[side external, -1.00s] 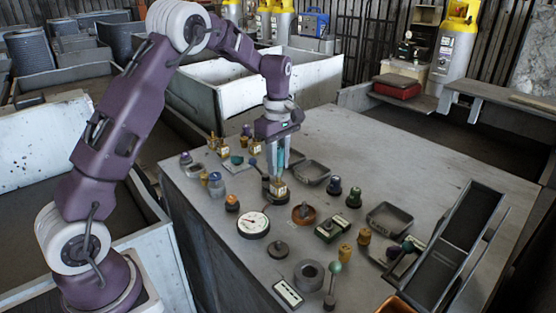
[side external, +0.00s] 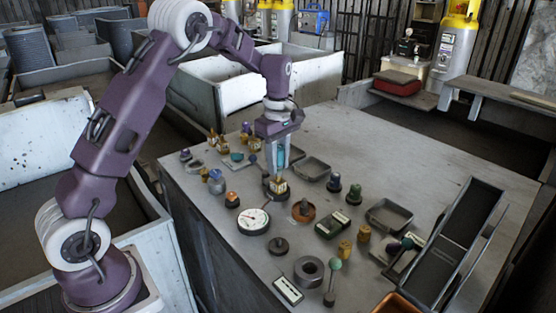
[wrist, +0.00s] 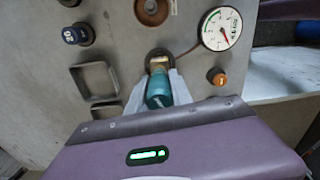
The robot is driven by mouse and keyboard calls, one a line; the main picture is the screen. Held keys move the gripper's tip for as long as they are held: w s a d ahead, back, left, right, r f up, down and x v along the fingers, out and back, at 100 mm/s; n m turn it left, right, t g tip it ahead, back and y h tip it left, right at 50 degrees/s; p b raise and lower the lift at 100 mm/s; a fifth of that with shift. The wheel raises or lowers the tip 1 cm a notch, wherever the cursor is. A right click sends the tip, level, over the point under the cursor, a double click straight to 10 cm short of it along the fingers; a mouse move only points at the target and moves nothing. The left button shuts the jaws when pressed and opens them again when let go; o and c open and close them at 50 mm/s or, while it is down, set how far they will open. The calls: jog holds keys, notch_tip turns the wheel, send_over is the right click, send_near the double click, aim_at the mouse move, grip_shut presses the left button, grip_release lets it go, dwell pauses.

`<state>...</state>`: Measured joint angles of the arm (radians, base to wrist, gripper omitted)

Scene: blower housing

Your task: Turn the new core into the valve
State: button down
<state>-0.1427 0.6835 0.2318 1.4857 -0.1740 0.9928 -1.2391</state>
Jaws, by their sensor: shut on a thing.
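My gripper (side external: 279,168) points straight down over the table. Its pale fingers are shut on a teal-handled tool (wrist: 158,90), which also shows between the fingers in the side view (side external: 281,154). Below the tool stands the brass valve (side external: 278,187) on a dark round base. In the wrist view, the valve (wrist: 157,63) shows just beyond the tool's end. The tool's lower end is at the valve's top, and I cannot tell how deep it sits. The new core cannot be made out.
A round white-faced gauge (side external: 253,221) lies near the valve, with an orange-capped part (side external: 232,200) beside it. A copper-coloured dish (side external: 304,210) and a shallow metal tray (side external: 312,168) are to the right. Small parts crowd the table; its far right is clear.

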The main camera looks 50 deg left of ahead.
jog(key=shift+f, duration=0.8)
jog(key=m, duration=0.4)
jog(key=shift+m, duration=0.3)
jog(key=m, duration=0.3)
jog(key=shift+m, duration=0.4)
jog(key=shift+m, duration=0.8)
jog(key=m, duration=0.6)
jog(key=shift+w+d, duration=0.1)
jog(key=m, duration=0.6)
